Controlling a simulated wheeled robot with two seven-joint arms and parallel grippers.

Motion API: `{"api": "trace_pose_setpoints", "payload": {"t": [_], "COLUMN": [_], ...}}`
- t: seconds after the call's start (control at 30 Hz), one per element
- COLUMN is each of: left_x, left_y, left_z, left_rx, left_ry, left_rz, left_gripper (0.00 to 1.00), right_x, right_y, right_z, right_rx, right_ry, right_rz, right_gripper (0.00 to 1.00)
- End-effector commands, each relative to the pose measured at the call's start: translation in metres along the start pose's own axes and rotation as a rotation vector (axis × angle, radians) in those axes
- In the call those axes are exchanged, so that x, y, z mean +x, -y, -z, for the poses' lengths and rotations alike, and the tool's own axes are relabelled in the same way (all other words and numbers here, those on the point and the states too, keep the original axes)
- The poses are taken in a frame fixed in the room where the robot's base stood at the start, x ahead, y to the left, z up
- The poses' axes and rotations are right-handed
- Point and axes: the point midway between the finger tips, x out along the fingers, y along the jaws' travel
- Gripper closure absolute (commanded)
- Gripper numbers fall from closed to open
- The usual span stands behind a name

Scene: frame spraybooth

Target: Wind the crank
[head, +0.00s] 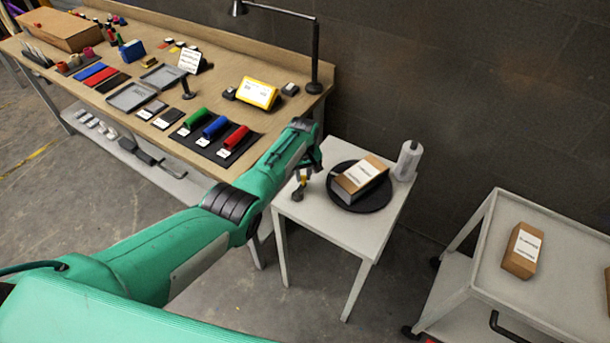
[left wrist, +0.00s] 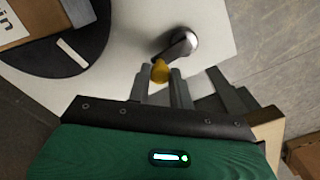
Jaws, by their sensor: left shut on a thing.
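The crank shows in the left wrist view as a rounded grey metal part (left wrist: 181,43) with a yellow knob (left wrist: 160,71) on its end. It sits at the left corner of a small white table (head: 344,230), beside a black turntable (head: 372,203). A brown box (head: 360,178) with a white label lies on the turntable. My left gripper (head: 301,178) reaches down over that corner and is shut on the yellow knob, which shows between its fingers in the left wrist view. The crank is small and partly hidden in the head view. My right gripper is out of view.
A white roll or bottle (head: 408,160) stands at the small table's back corner. The long wooden workbench (head: 245,165) lies close on the left, with a black lamp (head: 315,60). A grey cart (head: 500,265) with a box stands at right. A dark wall is behind.

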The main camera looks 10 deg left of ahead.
Motion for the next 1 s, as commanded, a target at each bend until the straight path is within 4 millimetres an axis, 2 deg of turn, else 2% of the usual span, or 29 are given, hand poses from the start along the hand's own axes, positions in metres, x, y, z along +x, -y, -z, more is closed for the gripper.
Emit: {"api": "trace_pose_setpoints", "payload": {"t": [0.67, 0.7, 0.8, 1.0], "left_x": [-0.0019, -0.0020, -0.0016, -0.0008], "left_y": [0.0014, 0.0014, 0.0016, 0.0019], "left_z": [0.0033, 0.0033, 0.0031, 0.0025], "left_rx": [-0.065, -0.065, -0.065, -0.065], "left_ry": [-0.004, -0.004, -0.003, -0.002], "left_rz": [-0.002, -0.002, -0.002, -0.001], "left_gripper": [1.00, 0.75, 0.57, 0.57], "right_x": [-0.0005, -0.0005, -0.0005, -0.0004], "right_y": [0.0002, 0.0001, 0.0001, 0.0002], "right_z": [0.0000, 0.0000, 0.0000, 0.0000], "right_rx": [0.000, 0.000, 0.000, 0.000], "right_ry": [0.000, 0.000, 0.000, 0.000], "right_rz": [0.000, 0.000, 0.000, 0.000], "right_gripper": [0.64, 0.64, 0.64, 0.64]}}
